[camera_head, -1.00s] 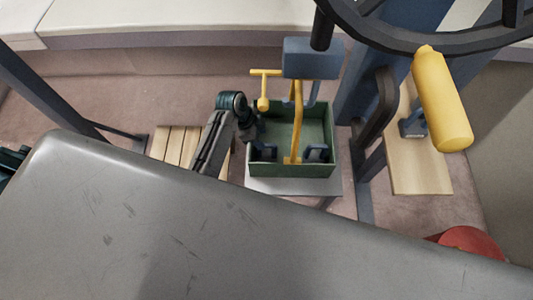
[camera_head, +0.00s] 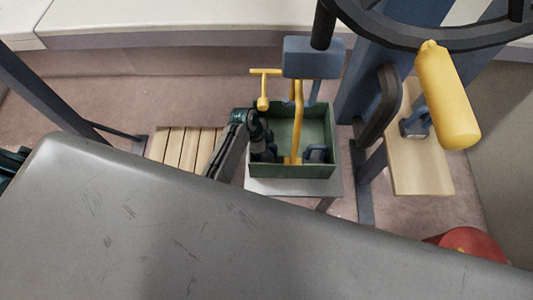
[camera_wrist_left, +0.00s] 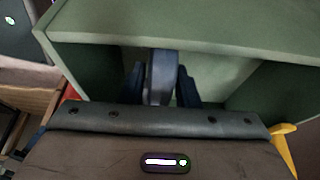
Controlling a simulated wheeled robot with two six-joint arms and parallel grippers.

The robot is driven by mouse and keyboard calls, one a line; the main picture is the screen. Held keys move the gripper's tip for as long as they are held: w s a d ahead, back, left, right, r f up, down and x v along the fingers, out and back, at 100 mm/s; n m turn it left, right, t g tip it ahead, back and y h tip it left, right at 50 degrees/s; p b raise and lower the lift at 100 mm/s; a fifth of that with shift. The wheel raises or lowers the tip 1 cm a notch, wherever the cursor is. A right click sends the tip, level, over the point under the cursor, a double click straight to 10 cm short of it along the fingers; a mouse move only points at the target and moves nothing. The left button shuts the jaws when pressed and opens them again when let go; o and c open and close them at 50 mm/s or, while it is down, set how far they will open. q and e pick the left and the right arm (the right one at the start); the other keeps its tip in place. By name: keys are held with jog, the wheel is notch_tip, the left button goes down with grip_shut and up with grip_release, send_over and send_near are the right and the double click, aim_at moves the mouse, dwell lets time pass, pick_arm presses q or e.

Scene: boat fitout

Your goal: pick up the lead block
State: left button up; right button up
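A green open box (camera_head: 312,170) holds blue-grey blocks with arched handles. One block (camera_head: 316,153) shows at the box's right side in the head view; the left part of the box is largely covered by my left arm. My left gripper (camera_head: 268,152) reaches down into that left part. In the left wrist view, its two dark fingers (camera_wrist_left: 160,88) stand on either side of a grey-blue upright handle (camera_wrist_left: 161,75), very close to it. I cannot tell whether they press on it. The block below the handle is hidden by my gripper. My right gripper is not in view.
A yellow T-handled bar (camera_head: 297,110) and a blue-grey rectangular part (camera_head: 314,58) rise at the box. A slatted wooden board (camera_head: 180,148) lies left. A wooden panel (camera_head: 420,175), yellow cylinder (camera_head: 447,95) and black wheel (camera_head: 400,38) are at the right. A grey surface (camera_head: 150,220) fills the foreground.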

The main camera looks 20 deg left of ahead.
pick_arm(q)
grip_shut()
dwell(1.0)
jog(key=shift+w, duration=0.1)
